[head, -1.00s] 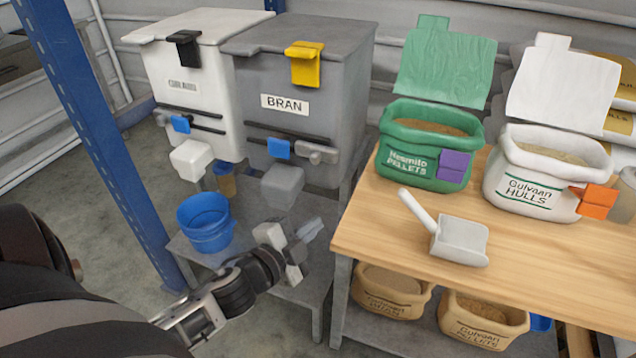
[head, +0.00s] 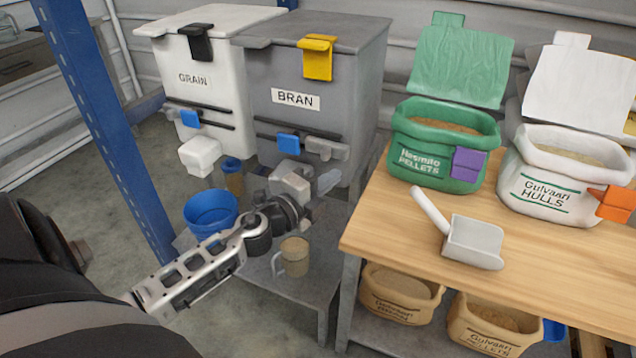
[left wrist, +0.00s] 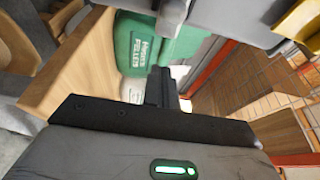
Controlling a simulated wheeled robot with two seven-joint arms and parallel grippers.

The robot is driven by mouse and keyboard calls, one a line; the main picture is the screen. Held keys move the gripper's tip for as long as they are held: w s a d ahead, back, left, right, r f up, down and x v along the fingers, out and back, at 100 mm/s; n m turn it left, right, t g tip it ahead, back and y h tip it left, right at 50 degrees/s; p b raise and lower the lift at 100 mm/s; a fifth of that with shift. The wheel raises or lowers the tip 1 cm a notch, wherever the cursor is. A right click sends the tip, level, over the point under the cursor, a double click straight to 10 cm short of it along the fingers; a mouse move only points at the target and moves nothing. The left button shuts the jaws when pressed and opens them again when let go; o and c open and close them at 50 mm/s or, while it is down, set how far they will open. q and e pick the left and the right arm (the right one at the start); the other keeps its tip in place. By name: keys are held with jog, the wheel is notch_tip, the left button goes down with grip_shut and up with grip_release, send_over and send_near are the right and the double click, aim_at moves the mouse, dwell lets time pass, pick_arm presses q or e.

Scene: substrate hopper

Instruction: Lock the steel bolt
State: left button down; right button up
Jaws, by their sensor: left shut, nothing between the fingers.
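The grey steel bolt (head: 325,148) sits on the front of the grey BRAN hopper (head: 365,75), right of a blue tab (head: 288,143). My left gripper (head: 328,181) is below the bolt, in front of the hopper's lower part, and apart from it in the head view. Its fingers are shut and empty. In the left wrist view the shut fingers (left wrist: 161,88) point toward a grey metal piece (left wrist: 172,14) at the top edge, perhaps the bolt. The gripper partly hides the hopper's outlet. My right gripper is not in view.
A white GRAIN hopper (head: 197,78) stands left. A blue bucket (head: 210,212) and a mug (head: 293,257) are on the low grey stand. The wooden table (head: 400,235) at right holds a scoop (head: 473,242), a green sack (head: 443,150) and a white sack (head: 545,190).

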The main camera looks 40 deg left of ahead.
aim_at(341, 155)
pick_arm(q)
jog(key=w+a, duration=0.1)
jog(key=w, duration=0.2)
jog(key=w+a+b, duration=0.1)
jog(key=shift+w+a+f, duration=0.1)
jog(key=shift+w+a, duration=0.15)
jog(key=shift+a, duration=0.05)
jog(key=shift+s+a, duration=0.1)
jog(key=shift+a, duration=0.25)
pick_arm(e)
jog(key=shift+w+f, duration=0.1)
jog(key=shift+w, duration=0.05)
